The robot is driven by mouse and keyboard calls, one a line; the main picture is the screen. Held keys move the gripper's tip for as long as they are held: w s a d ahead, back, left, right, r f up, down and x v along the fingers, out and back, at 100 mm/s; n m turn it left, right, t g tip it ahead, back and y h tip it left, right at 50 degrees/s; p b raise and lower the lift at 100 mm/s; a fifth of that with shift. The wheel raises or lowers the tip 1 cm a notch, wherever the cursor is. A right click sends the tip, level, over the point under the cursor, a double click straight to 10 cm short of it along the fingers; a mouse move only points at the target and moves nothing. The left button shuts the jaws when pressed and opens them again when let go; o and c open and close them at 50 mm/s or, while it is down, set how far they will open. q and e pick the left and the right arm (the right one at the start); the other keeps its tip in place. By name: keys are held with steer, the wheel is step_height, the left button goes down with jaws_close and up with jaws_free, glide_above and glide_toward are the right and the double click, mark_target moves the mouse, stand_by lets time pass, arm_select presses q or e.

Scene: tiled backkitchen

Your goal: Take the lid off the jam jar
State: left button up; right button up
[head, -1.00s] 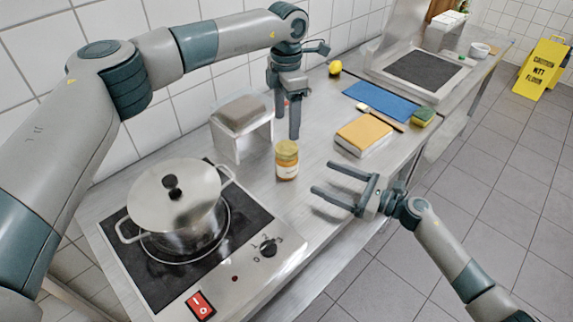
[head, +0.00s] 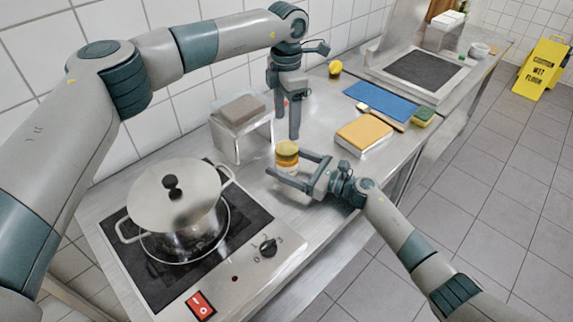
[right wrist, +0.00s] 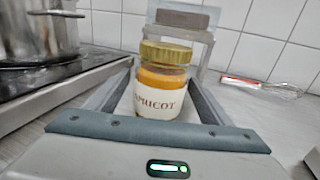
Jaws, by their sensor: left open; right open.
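The jam jar (head: 287,160) stands upright on the steel counter, right of the stove, with its yellow-gold lid (head: 287,148) on. In the right wrist view the jar (right wrist: 160,100) shows a white label reading "APRICOT" and its gold lid (right wrist: 166,52). My right gripper (head: 286,164) is open, with its two fingers on either side of the jar, below the lid; whether they touch it I cannot tell. My left gripper (head: 284,128) is open and points down, above and behind the jar.
A steel pot (head: 180,215) with a lid stands on the stove (head: 265,275) at left. A small stand (head: 240,135) with a grey-brown block is behind the jar. A yellow-topped book-like block (head: 364,135) and blue cloth (head: 381,101) lie to the right.

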steer(key=shift+a, duration=0.1)
jaws_close()
arm_select(q)
steer(key=m, duration=0.6)
arm_select(e)
steer(key=shift+w, duration=0.1)
arm_select(q)
steer(key=m, duration=0.7)
steer(key=shift+m, duration=0.4)
steer(key=m, duration=1.3)
steer(key=shift+f, duration=0.1)
